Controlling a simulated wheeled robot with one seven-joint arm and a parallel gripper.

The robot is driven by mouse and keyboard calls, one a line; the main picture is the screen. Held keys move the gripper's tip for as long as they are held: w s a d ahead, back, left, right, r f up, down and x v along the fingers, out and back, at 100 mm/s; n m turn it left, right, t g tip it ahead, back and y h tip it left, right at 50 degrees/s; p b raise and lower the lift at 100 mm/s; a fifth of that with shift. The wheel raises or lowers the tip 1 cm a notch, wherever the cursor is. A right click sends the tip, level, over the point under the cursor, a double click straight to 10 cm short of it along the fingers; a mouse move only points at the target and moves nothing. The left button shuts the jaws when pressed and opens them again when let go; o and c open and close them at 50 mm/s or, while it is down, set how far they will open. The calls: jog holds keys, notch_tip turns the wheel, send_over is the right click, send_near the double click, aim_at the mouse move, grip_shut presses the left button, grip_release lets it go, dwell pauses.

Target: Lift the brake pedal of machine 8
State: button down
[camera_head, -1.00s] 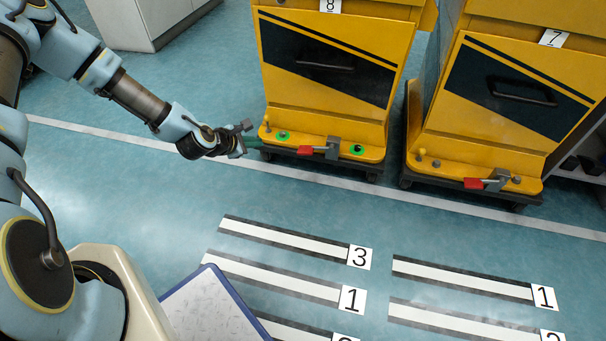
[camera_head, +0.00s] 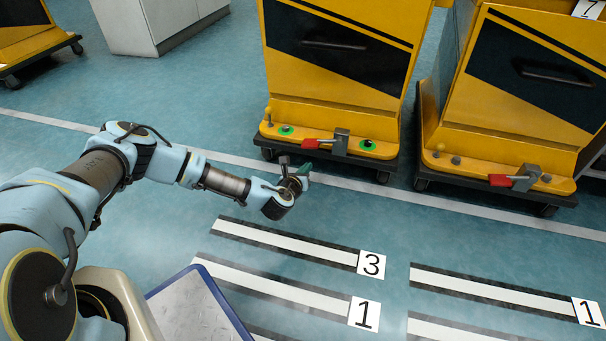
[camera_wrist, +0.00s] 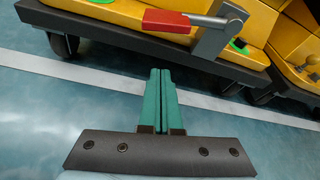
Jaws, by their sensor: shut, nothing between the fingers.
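Machine 8 is the yellow cart (camera_head: 335,85) on the left of the pair in the head view; its number label is out of the frame now. Its brake pedal is the red-ended lever (camera_head: 318,144) on a grey bracket at the front ledge. In the wrist view the red pedal (camera_wrist: 166,21) lies level at the top, with its grey bracket (camera_wrist: 213,38) to the right. My gripper (camera_head: 300,169) is in front of and below the pedal, apart from it. Its green fingers (camera_wrist: 160,98) are shut together with nothing between them and point toward the cart's lower edge.
Machine 7 (camera_head: 525,90) stands to the right with its own red pedal (camera_head: 500,181). Black casters (camera_head: 382,176) carry the carts. A white line (camera_head: 225,157) crosses the floor before them. Numbered striped strips (camera_head: 290,244) mark the open floor in front. A grey cabinet (camera_head: 160,25) stands behind.

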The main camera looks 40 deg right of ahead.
aim_at(309, 142)
jog(key=shift+w+d+r+b, duration=0.6)
jog(key=shift+w+d, duration=0.15)
jog(key=shift+d, duration=0.2)
jog(key=shift+w+d+r+b, duration=0.45)
jog(key=shift+w+d+r, duration=0.1)
jog(key=shift+w+d, duration=0.3)
jog(key=shift+s, duration=0.1)
jog(key=r+p, duration=0.1)
jog(key=r+m+p, duration=0.1)
jog(key=r+t+p, duration=0.1)
jog(key=shift+w+m+y, duration=0.25)
jog(key=shift+m+y, duration=0.05)
jog(key=shift+m, duration=0.1)
jog(key=shift+s+r+m+t+y+p, duration=0.1)
jog(key=shift+r+m+t+y+p, duration=0.2)
jog(key=shift+r+m+p, duration=0.55)
jog(key=shift+s+r+m+t+y+p, duration=0.1)
jog(key=shift+r+m+t+p, duration=0.4)
jog(key=shift+r+p, duration=0.65)
jog(key=shift+d+f, duration=0.1)
